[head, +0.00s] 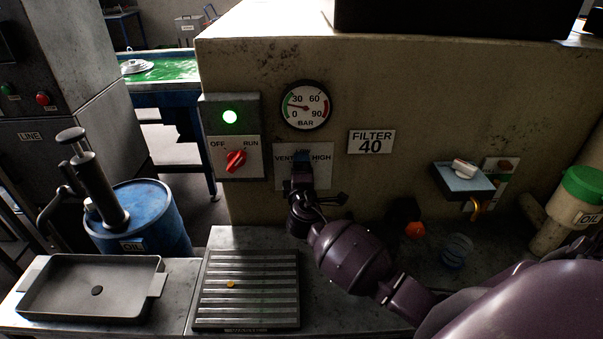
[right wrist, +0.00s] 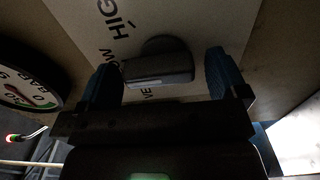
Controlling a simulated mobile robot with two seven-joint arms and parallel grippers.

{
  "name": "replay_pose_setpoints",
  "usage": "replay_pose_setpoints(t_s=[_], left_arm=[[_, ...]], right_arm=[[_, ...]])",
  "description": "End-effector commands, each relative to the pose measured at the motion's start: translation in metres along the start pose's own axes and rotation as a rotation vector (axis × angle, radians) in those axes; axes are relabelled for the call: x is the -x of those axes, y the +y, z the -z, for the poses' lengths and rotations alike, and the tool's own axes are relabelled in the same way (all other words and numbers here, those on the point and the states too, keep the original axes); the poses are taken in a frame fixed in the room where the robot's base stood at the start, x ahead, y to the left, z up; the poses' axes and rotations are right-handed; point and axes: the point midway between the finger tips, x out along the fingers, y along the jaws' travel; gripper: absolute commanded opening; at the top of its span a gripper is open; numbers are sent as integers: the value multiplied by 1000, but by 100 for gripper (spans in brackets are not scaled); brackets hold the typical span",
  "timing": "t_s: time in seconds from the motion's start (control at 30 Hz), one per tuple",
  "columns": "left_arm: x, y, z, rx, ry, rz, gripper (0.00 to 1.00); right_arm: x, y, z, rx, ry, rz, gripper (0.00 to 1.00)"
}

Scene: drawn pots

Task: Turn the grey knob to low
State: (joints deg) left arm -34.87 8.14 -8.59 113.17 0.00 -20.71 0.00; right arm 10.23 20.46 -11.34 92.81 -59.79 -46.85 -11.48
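The grey knob (right wrist: 158,65) sits on a pale plate (head: 321,152) on the front of the beige cabinet. In the right wrist view, part of a LOW label also shows beside the knob. My right gripper (head: 302,180) is in front of the plate and hides the knob in the head view. In the right wrist view, its blue fingers (right wrist: 163,78) stand on either side of the knob, with a gap at each side. I cannot tell where the knob points. My left gripper is out of view.
A gauge (head: 306,105) is above. A tray (head: 92,289) and ribbed plate (head: 247,287) lie on the bench.

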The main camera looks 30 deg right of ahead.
Motion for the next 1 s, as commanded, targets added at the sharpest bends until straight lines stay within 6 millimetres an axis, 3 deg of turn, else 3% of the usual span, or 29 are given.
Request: replay_pose_setpoints(t_s=[0.33,0.73,1.0], left_arm=[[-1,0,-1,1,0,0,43],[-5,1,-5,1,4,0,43],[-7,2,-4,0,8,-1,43]], right_arm=[[12,-1,0,-2,1,0,92],[81,-1,0,-2,0,1,92],[106,0,0,0,0,0,92]])
